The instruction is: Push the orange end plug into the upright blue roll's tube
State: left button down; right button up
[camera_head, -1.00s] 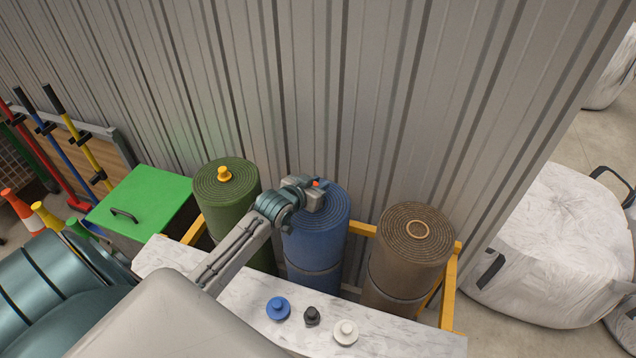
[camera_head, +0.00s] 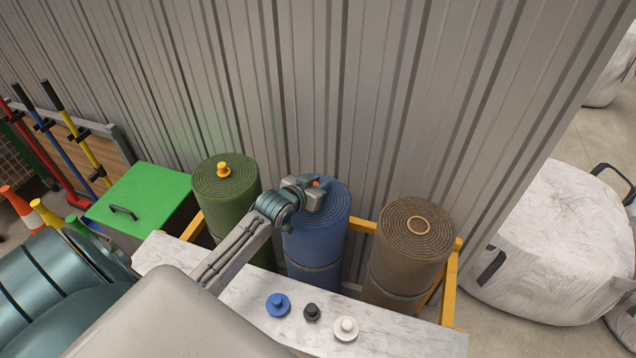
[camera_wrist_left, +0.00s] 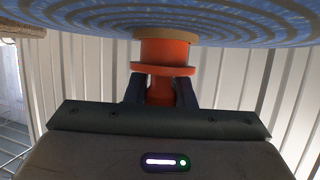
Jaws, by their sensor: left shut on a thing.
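The orange end plug (camera_wrist_left: 162,70) is between the dark fingers of my left gripper (camera_wrist_left: 160,92) in the left wrist view. Its flange is apart from the blue roll (camera_wrist_left: 85,22), and its narrower body meets the tan tube rim (camera_wrist_left: 166,34) at the roll's face. How deep its tip sits in the tube is hidden. In the head view the upright blue roll (camera_head: 322,240) is the middle one, with my left gripper (camera_head: 316,187) over its top. Only a bit of the orange plug (camera_head: 316,183) shows there. My right gripper is not in view.
A green roll (camera_head: 226,200) with a yellow plug stands left, and a brown roll (camera_head: 405,260) with an open tube stands right. Blue (camera_head: 278,305), black (camera_head: 311,312) and white (camera_head: 346,329) plugs lie on the marble counter (camera_head: 400,342). A corrugated wall (camera_head: 400,120) is close behind.

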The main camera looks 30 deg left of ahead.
pick_arm(q)
jog(key=shift+f+b, duration=0.4)
jog(key=shift+f, duration=0.45)
jog(key=c, duration=1.1)
grip_release()
jog(key=shift+c, duration=0.2)
jog(key=b+v, duration=0.2)
jog(key=v, duration=0.8)
jog(key=shift+s+r, duration=0.25)
jog(key=shift+s, duration=0.1)
jog(key=shift+s+f, duration=0.1)
